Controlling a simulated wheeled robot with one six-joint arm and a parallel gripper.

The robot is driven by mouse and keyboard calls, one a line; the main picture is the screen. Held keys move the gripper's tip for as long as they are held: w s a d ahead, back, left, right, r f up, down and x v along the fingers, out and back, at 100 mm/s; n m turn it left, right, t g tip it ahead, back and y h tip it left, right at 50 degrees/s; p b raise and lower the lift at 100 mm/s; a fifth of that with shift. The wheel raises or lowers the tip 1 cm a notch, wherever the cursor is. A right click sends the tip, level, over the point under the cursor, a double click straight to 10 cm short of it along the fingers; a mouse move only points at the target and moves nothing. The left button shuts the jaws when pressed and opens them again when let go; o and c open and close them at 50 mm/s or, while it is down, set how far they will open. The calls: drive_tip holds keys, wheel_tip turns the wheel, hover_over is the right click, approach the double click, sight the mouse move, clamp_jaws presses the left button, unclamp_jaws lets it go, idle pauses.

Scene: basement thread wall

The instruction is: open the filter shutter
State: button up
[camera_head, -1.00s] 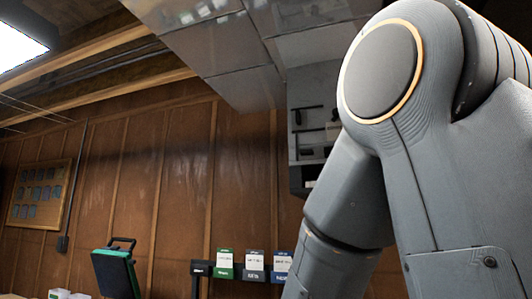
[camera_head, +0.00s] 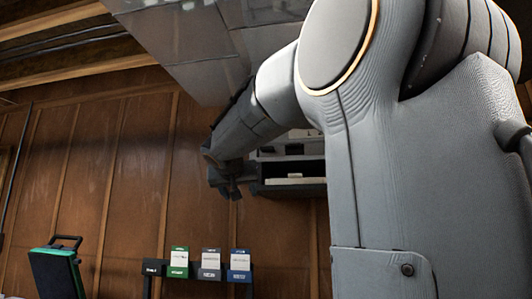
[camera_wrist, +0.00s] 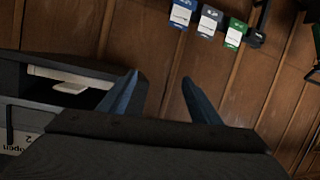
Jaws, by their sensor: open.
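A dark wall unit (camera_head: 262,188) hangs behind my arm in the head view. It has an opening with a pale piece inside (camera_head: 296,180). A dark box with a pale piece in its opening (camera_wrist: 70,85) also shows at the left of the wrist view, with a label (camera_wrist: 18,142) reading "open" upside down. I cannot tell which part is the filter shutter. My gripper (camera_wrist: 159,78) is open, its two blue-grey fingers apart with only wall between them. In the head view my gripper (camera_head: 228,190) is small and dark, at the unit's left side; contact cannot be told.
Green, grey and blue labelled cards (camera_head: 210,263) stand in a row on a dark rack low on the wall. A green-edged dark case (camera_head: 57,270) stands at lower left. Grey duct panels (camera_head: 190,50) hang overhead. The wooden wall (camera_head: 130,160) between is clear.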

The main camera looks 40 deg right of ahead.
drive_tip(key=s+d+r+m+t+h, duration=0.1)
drive_tip(key=s+d+r+h, duration=0.15)
drive_tip(key=r, duration=0.55)
drive_tip(key=s+d+r+m+h, duration=0.1)
drive_tip(key=s+d+r+m, duration=0.15)
drive_tip(key=r, duration=0.55)
drive_tip(key=p+x, duration=0.4)
drive_tip(key=x, duration=0.2)
drive_tip(key=shift+w+d+r+n, duration=0.25)
drive_tip(key=shift+r+n, duration=0.05)
drive_tip(key=shift+n, duration=0.05)
drive_tip(key=shift+c, duration=0.5)
